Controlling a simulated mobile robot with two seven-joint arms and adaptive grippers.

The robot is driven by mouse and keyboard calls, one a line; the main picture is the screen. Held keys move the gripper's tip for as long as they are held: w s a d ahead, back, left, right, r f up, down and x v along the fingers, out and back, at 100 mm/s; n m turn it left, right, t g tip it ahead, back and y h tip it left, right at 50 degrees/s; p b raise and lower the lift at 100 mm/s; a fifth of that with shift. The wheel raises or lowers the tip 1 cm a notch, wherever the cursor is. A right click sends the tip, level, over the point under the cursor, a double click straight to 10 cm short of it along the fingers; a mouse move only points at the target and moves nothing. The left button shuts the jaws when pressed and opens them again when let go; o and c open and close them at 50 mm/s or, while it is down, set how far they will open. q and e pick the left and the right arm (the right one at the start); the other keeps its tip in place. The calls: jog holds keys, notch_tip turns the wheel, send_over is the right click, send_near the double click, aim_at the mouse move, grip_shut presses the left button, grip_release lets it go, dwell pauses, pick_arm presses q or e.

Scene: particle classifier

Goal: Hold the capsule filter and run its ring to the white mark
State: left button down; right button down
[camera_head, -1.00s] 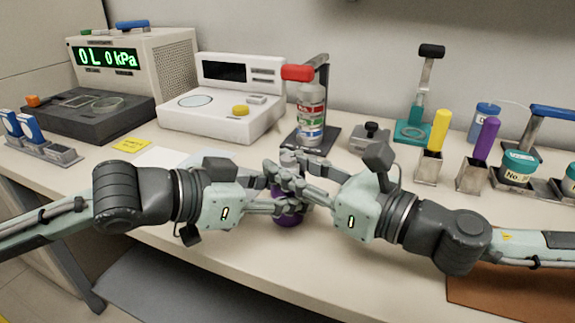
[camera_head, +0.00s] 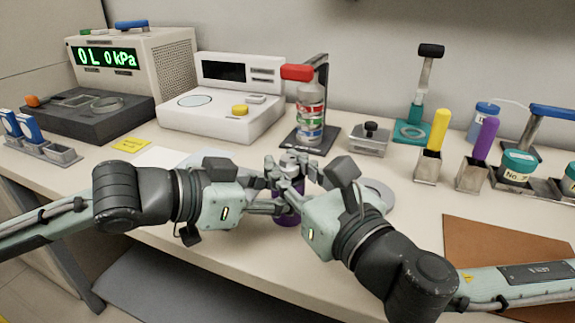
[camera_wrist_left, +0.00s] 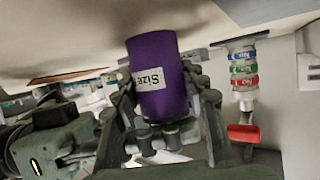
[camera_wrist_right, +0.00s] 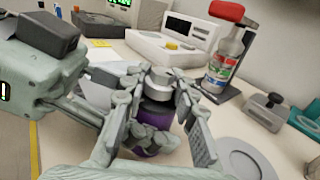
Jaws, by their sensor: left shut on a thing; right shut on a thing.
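The capsule filter stands upright between my two grippers in the head view, with a purple body (camera_head: 290,219) and a grey metal top part (camera_head: 289,160). My left gripper (camera_head: 283,206) is shut on the purple body, low down. The left wrist view shows the body (camera_wrist_left: 160,85) between its fingers, with a white "Size" label. My right gripper (camera_head: 287,177) is shut around the upper part; the right wrist view shows the grey top (camera_wrist_right: 158,86) between its fingers. The fingers hide most of the ring, and I cannot make out the white mark.
Behind stand a white instrument (camera_head: 222,118) and a red-topped bottle (camera_head: 311,112) on a dark stand. A flat grey disc (camera_head: 379,194) lies right of my right gripper. A small lidded box (camera_head: 369,142) is behind it.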

jog(key=shift+r, duration=0.2)
jog(key=c, duration=1.3)
grip_release()
jog(key=shift+o, duration=0.7)
jog(key=shift+f, duration=0.15)
jog(key=shift+n, duration=0.3)
